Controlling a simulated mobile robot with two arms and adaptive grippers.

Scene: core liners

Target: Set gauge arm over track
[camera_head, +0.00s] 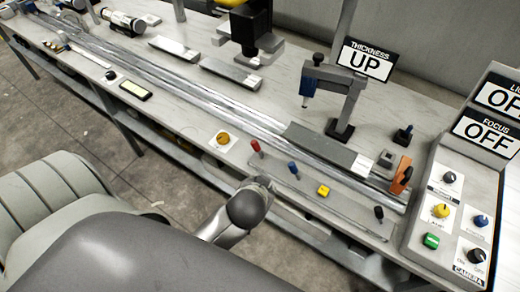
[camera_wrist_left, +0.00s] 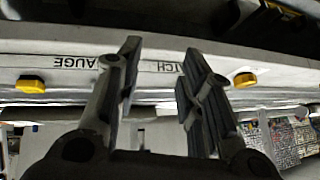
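The gauge arm (camera_head: 335,88) is a grey post and crossbar on a dark foot, beside the track, with a blue-topped probe (camera_head: 308,86) hanging from its left end. A sign (camera_head: 367,62) above it reads THICKNESS UP. The track (camera_head: 215,108) is a long silver rail running from upper left to lower right along the bench. In the left wrist view my left gripper (camera_wrist_left: 165,70) is open and empty, in front of a pale panel (camera_wrist_left: 150,66) lettered partly "AUGE"; the fingers hide some letters. My right gripper is not in view.
Coloured controls line the bench front: a red lever (camera_head: 256,149), blue lever (camera_head: 293,168) and yellow button (camera_head: 323,190). A camera control box (camera_head: 452,215) stands at right, with OFF signs (camera_head: 487,132).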

